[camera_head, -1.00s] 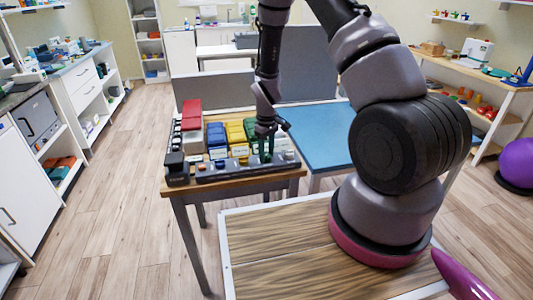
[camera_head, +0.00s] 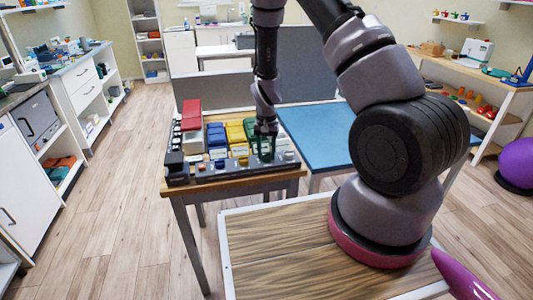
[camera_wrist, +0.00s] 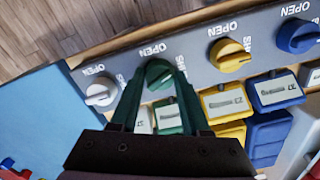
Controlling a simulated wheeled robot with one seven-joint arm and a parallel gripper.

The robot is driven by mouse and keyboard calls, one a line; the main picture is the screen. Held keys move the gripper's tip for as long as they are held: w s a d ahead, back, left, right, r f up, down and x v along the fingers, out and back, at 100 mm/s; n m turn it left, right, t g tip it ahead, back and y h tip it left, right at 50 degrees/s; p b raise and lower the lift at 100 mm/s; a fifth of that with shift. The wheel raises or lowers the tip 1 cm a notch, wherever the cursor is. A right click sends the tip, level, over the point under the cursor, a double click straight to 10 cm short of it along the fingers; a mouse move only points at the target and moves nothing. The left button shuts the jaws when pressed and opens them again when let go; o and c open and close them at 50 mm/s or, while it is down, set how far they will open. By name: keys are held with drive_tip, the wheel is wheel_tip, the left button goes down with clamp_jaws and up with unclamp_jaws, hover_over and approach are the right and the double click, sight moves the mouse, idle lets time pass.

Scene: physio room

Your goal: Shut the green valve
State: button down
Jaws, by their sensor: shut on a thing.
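The green valve (camera_wrist: 158,73) is a round knob on a grey panel (camera_wrist: 205,75) with OPEN and SHUT lettering, seen in the wrist view. My gripper (camera_wrist: 152,68) has its two green fingers on either side of the knob and is shut on it. In the head view my gripper (camera_head: 264,150) reaches down to the right part of the panel on the wooden table. The knob itself is hidden by the fingers there. The exact angle of the knob's pointer is hard to tell.
A white knob (camera_wrist: 100,92) is on one side of the green one; yellow (camera_wrist: 230,56) and blue (camera_wrist: 298,36) knobs are on the other. Coloured boxes stand behind the panel. A blue-topped table (camera_head: 315,138) is at the right.

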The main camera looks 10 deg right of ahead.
drive_tip(key=shift+m, duration=2.2)
drive_tip(key=shift+c, duration=1.9)
unclamp_jaws()
wheel_tip(320, 180, up, 11)
drive_tip(key=shift+f, duration=0.1)
